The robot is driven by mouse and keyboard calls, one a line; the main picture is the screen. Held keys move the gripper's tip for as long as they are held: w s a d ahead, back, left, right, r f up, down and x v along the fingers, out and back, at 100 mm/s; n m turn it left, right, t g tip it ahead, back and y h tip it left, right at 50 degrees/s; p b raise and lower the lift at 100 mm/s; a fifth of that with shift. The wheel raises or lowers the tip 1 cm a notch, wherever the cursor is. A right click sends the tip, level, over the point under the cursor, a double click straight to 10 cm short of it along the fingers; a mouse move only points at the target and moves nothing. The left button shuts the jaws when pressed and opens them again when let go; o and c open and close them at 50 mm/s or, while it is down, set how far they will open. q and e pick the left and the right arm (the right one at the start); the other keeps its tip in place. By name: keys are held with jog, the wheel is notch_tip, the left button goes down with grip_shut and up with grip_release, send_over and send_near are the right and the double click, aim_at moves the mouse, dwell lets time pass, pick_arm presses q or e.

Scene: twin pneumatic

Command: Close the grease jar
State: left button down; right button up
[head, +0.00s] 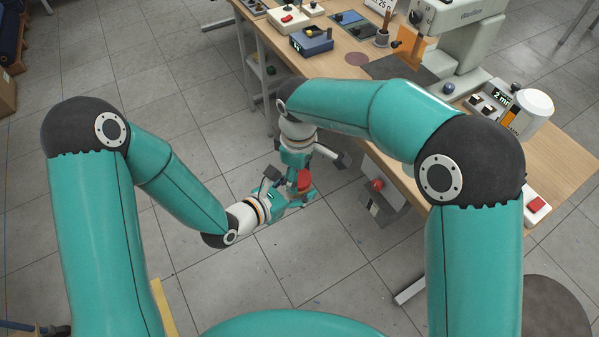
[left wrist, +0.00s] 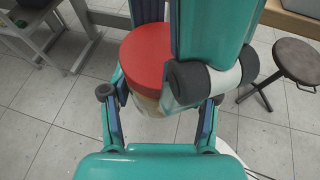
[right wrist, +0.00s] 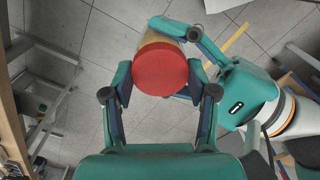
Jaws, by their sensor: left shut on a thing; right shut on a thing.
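The grease jar has a tan body and a red lid. In the right wrist view the lid (right wrist: 160,70) faces me, with the jar body (right wrist: 154,38) directly behind it. My right gripper (right wrist: 160,92) is shut with a finger on either side of the lid. My left gripper (head: 292,196) reaches in from the side and is shut on the jar body. In the left wrist view the red lid (left wrist: 146,52) sits at the jar's top, and a strip of pale body (left wrist: 148,106) shows below it. Whether the lid is fully seated cannot be told. Both are held in the air.
A wooden workbench (head: 350,62) stands right of the grippers, with devices and a white machine (head: 465,45) on it. A round stool (left wrist: 298,60) stands on the tiled floor. The floor (head: 190,90) left of the grippers is clear.

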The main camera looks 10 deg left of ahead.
jog(key=m, duration=0.4)
jog(key=shift+m, duration=0.3)
jog(key=m, duration=0.5)
jog(key=shift+w+m, duration=0.1)
jog(key=shift+m, duration=0.3)
jog(key=o, duration=1.3)
jog(key=shift+r, duration=2.25)
jog(key=shift+c, duration=0.4)
